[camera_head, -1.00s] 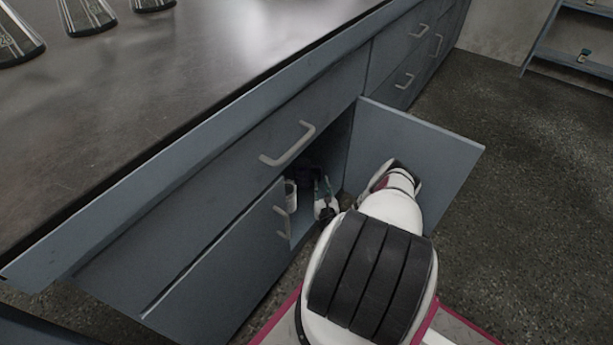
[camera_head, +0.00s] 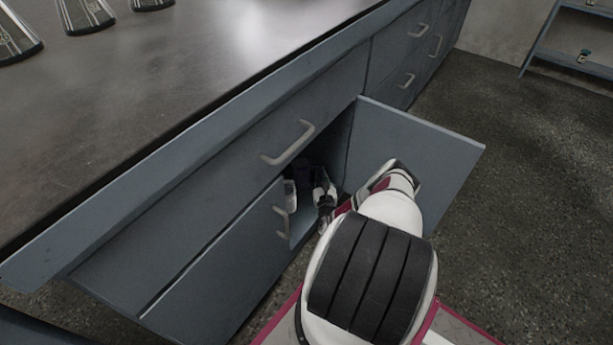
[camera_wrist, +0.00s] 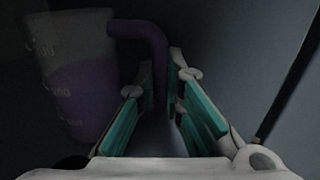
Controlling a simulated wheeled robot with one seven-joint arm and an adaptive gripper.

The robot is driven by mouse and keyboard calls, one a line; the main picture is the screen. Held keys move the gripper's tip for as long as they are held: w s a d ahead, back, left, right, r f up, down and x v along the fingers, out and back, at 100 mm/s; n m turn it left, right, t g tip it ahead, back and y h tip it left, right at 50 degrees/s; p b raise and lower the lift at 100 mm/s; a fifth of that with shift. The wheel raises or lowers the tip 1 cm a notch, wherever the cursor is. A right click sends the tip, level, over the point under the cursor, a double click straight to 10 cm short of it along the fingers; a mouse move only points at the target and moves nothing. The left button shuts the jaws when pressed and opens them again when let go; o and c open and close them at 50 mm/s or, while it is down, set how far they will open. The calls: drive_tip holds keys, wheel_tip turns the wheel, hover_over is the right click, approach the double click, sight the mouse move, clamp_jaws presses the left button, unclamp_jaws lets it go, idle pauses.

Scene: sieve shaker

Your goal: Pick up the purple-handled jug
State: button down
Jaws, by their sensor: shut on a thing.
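The jug (camera_wrist: 80,90) stands at the left in the wrist view, translucent, with graduation marks and a purple lower part. Its purple handle (camera_wrist: 150,38) arches to the right and runs down between my fingertips. My gripper (camera_wrist: 165,90) has teal finger pads and is shut on this handle, with the jug's body beside the left finger. In the head view my gripper (camera_head: 322,190) is inside the open cabinet, and the jug is only a dark purplish shape (camera_head: 306,172) behind it. The jug's base is too dark to make out.
The cabinet's right door (camera_head: 425,150) stands open beside my arm, and its left door (camera_head: 220,265) is shut. A drawer (camera_head: 250,165) and the countertop lie above.

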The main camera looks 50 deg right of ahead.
sight(321, 169)
drive_tip(key=shift+r, duration=0.25)
drive_tip(key=shift+r+p, duration=1.5)
drive_tip(key=shift+r, duration=0.2)
drive_tip(key=v, duration=1.7)
drive_tip(key=shift+s+a, duration=0.3)
drive_tip(key=shift+a, duration=0.1)
drive_tip(key=shift+s+f, duration=0.1)
